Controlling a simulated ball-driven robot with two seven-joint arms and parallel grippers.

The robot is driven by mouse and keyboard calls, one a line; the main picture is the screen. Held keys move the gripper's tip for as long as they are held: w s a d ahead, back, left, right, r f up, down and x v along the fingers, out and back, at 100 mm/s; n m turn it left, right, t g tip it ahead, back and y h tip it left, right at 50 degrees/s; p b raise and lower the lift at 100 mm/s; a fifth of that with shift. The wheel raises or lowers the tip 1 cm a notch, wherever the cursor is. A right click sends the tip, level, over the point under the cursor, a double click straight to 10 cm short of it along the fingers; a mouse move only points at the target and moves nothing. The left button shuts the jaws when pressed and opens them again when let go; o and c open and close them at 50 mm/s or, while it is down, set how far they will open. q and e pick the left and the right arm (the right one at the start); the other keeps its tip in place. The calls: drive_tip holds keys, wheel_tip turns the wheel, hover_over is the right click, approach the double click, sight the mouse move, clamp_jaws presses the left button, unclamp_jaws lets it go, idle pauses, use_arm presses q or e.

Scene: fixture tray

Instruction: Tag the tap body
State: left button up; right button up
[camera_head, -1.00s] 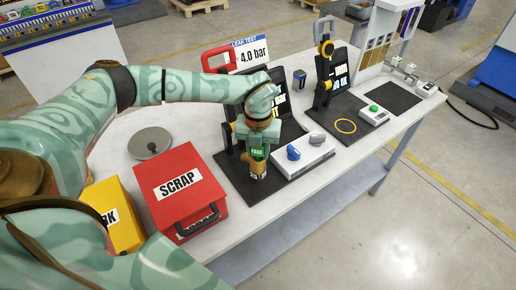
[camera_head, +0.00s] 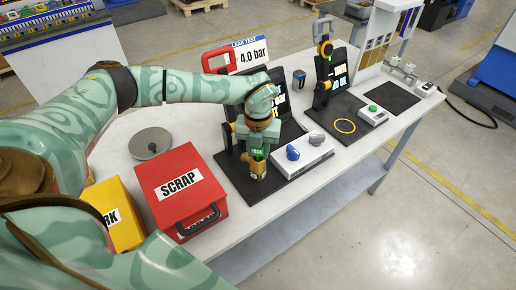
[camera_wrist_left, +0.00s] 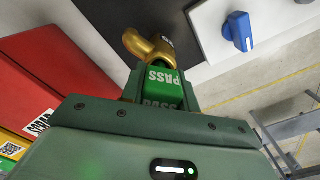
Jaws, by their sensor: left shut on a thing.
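My left gripper (camera_head: 257,145) is shut on a green PASS tag (camera_head: 257,153), directly over the brass tap body (camera_head: 257,170). The tap body is at the black fixture plate, largely hidden from the head camera by the gripper and tag. In the left wrist view, the tag (camera_wrist_left: 162,88) sits between the fingers, with PASS lettering on two faces. The brass tap body (camera_wrist_left: 148,44) lies just beyond it and looks close to or touching the tag; I cannot tell which. My right gripper is not in view.
A red SCRAP box (camera_head: 180,190) and a yellow box (camera_head: 115,215) stand to the left. A white box with a blue knob (camera_head: 293,153) and a grey knob is right beside the tap. A red clamp handle (camera_head: 220,55) and dark screens stand behind.

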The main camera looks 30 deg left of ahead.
use_arm(q)
drive_tip(key=shift+f, duration=0.2)
drive_tip(key=o, duration=1.6)
wheel_tip(320, 180, up, 7)
drive_tip(key=p, duration=0.6)
